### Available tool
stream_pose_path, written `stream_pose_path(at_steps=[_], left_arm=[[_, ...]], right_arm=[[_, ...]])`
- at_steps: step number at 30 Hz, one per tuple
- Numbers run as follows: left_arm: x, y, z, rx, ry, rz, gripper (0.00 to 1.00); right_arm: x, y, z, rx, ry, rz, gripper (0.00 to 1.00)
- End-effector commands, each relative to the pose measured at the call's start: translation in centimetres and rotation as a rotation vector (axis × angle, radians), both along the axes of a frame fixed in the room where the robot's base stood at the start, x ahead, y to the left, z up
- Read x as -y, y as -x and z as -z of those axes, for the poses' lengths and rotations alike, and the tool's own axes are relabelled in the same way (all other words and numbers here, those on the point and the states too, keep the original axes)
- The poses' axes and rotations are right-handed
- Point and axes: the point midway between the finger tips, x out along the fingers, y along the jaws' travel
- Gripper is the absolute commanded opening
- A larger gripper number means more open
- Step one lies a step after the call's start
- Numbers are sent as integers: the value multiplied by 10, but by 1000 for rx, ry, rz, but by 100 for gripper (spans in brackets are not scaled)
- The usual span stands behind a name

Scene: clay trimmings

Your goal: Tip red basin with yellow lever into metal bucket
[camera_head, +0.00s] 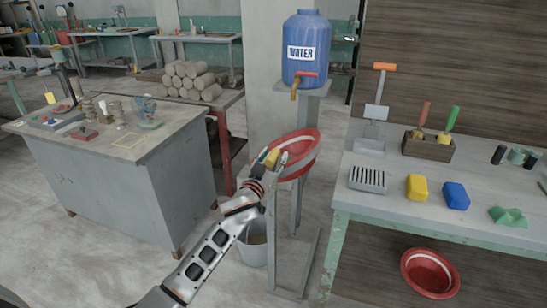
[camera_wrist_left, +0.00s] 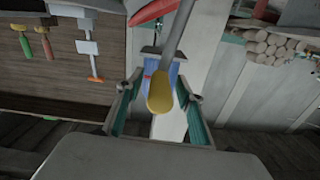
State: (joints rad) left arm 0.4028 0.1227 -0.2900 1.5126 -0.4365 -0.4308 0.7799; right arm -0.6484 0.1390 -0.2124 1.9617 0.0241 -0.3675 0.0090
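The red basin (camera_head: 301,150) with a white band sits tilted on a grey stand, its right side higher than its left. Its red edge also shows at the top of the left wrist view (camera_wrist_left: 152,11). The yellow lever (camera_head: 272,158) is at the basin's left side. My left gripper (camera_head: 264,168) is at this lever. In the left wrist view the lever's yellow end (camera_wrist_left: 160,92) lies between the open fingers, with gaps on both sides. The metal bucket (camera_head: 253,250) stands on the floor below, partly hidden by my left arm. My right gripper is not in view.
A blue water barrel (camera_head: 305,50) with a tap stands behind the basin. A workbench (camera_head: 385,205) at right holds tools, a yellow block (camera_head: 416,187) and a blue block (camera_head: 455,195). Another red basin (camera_head: 430,273) is below it. A grey table (camera_head: 120,165) stands at left.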

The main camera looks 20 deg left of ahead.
Motion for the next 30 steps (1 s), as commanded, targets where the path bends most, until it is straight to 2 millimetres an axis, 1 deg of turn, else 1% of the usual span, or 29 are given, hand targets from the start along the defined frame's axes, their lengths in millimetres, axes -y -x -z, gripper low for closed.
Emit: stream_pose_path(at_steps=[1, 4, 8, 11, 14, 16, 22, 24, 27, 30], left_arm=[[0, 0, 0, 0, 0, 0, 27], [0, 0, 0, 0, 0, 0, 1], [0, 0, 0, 0, 1, 0, 0], [-4, 0, -2, -2, 23, -1, 0], [-16, -1, -6, -4, 94, -2, 0], [-28, -1, -8, -7, 160, -3, 0], [-58, -2, -5, -12, 317, -4, 0], [-66, -2, -2, -12, 329, -4, 0], [-74, -2, 1, -12, 327, -4, 0], [-77, -2, 3, -11, 326, -4, 0]], right_arm=[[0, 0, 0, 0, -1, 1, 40], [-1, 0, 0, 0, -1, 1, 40], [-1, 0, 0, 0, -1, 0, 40], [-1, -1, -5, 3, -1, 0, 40], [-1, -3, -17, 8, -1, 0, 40], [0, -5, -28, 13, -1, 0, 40], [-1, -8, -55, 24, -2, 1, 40], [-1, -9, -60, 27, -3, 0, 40], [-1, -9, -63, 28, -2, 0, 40], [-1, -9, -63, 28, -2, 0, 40]])
